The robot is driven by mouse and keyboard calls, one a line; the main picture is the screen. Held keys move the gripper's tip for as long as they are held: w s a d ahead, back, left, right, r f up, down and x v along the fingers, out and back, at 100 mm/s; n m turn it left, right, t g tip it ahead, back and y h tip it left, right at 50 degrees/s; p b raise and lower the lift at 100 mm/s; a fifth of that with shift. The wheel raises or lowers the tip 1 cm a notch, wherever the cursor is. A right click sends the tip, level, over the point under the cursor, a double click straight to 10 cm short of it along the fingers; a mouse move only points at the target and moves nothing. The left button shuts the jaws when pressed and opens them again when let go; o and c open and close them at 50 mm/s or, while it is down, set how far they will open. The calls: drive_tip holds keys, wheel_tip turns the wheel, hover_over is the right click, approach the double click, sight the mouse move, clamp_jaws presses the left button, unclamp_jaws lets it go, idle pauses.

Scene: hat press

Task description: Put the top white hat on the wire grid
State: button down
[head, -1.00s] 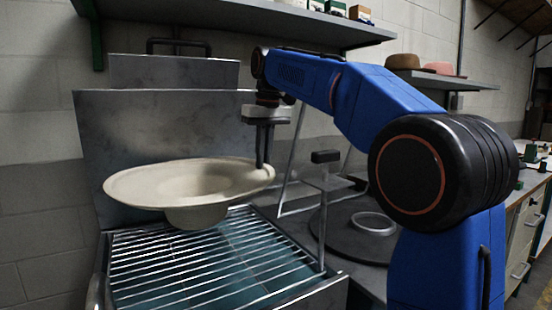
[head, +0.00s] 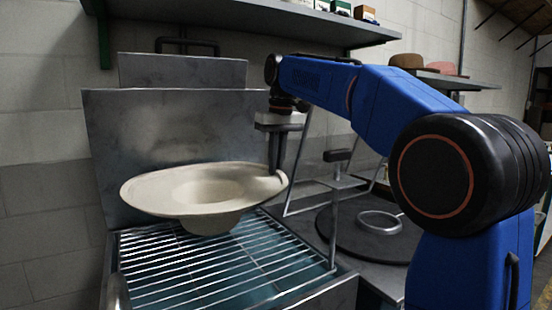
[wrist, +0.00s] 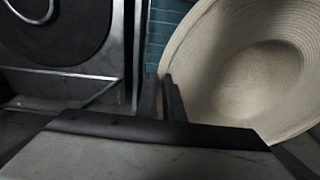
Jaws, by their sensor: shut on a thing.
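The white hat (head: 160,190) is cream-coloured, upside down, with its crown hanging below the wide brim. My gripper (head: 275,172) is shut on the right edge of the brim. In the wrist view the hat (wrist: 225,75) fills the right side, and my gripper's fingers (wrist: 163,95) pinch its near-left rim. The wire grid (head: 190,270) lies below the hat, over a teal basin. The crown is above the back part of the grid; whether it touches the bars I cannot tell. The hat hides part of the grid's back edge.
A metal back panel (head: 150,125) stands behind the hat. To the right is a round dark plate (head: 362,235) with a metal ring (head: 380,222), and an upright handle (head: 338,155) beside the grid. A shelf (head: 250,22) hangs above. The front of the grid is clear.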

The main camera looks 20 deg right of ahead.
drive_tip(key=shift+f, duration=3.45)
drive_tip(key=c, duration=1.8)
unclamp_jaws()
drive_tip(key=shift+r, duration=0.1)
